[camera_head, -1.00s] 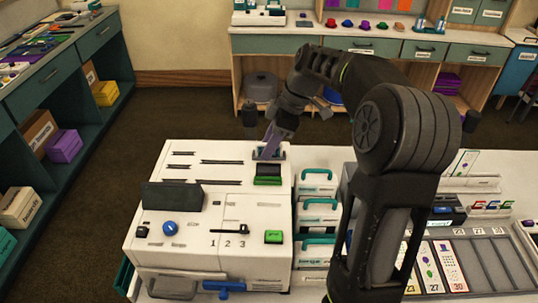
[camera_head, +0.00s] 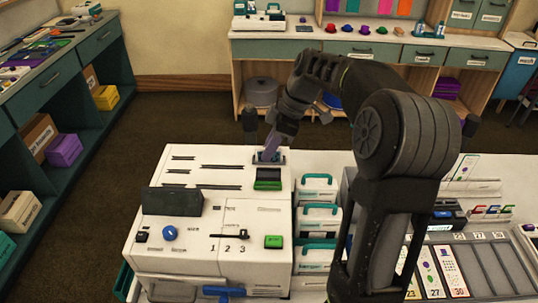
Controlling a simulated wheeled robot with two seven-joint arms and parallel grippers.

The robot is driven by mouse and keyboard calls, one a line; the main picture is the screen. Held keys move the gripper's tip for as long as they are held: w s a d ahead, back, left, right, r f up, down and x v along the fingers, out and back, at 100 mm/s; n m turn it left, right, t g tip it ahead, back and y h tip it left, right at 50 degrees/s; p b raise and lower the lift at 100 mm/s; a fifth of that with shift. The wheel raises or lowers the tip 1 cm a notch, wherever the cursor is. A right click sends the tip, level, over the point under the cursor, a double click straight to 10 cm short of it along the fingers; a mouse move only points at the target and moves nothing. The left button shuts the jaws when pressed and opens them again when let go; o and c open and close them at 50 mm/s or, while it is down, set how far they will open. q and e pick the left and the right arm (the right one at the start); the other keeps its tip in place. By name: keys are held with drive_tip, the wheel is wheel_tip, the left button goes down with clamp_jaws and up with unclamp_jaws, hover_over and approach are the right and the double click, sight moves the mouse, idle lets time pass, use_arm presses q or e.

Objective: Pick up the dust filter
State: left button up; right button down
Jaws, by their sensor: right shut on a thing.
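A white machine (camera_head: 180,258) with slots, a blue knob and numbered marks stands in the middle. My right gripper (camera_head: 271,148) points down at its back right corner. It is shut on a small part there, which I take for the dust filter (camera_head: 268,157). Only a small bluish-grey bit of the part shows at the machine's top, because the fingers cover the rest. I cannot tell whether it is clear of its seat. My left gripper is not in view.
White drawers with teal handles (camera_head: 319,210) stand right of the machine. A card rack (camera_head: 490,265) lies further right, partly behind my right arm. A shelf (camera_head: 75,110) runs along the left, and a counter (camera_head: 380,38) along the back. Open floor lies between.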

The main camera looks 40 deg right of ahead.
drive_tip(key=shift+r, duration=0.6)
wheel_tip(320, 180, up, 6)
drive_tip(key=shift+r+b, duration=0.15)
drive_tip(key=shift+b, duration=0.4)
drive_tip(key=shift+r+p, duration=1.3)
drive_tip(key=shift+p, duration=0.05)
drive_tip(key=shift+f, duration=0.1)
